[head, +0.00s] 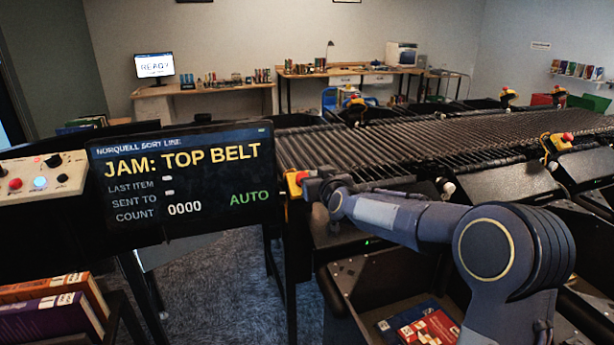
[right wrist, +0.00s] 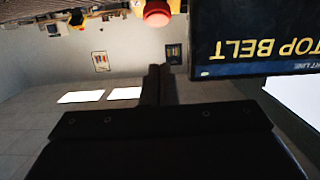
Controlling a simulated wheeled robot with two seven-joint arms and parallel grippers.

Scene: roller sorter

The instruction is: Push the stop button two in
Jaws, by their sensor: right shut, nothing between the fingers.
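A yellow stop box with a red button (head: 302,176) sits at the right edge of the display, at the near end of the roller line. No number is readable on it, so I cannot tell whether it is stop button two. My right gripper (head: 313,187) is at its right side, very close; contact cannot be told. In the upside-down right wrist view, a red button (right wrist: 157,13) on a yellow body shows at the top, beyond the tips of my right gripper (right wrist: 159,70), which is shut and empty. My left gripper is out of view.
The display (head: 180,185) reads "JAM: TOP BELT" and "AUTO". A control box (head: 40,178) stands left of it. More red-and-yellow stop buttons sit along the rollers (head: 400,150), one at the right (head: 560,143). Bins lie below the line; books (head: 50,305) are at lower left.

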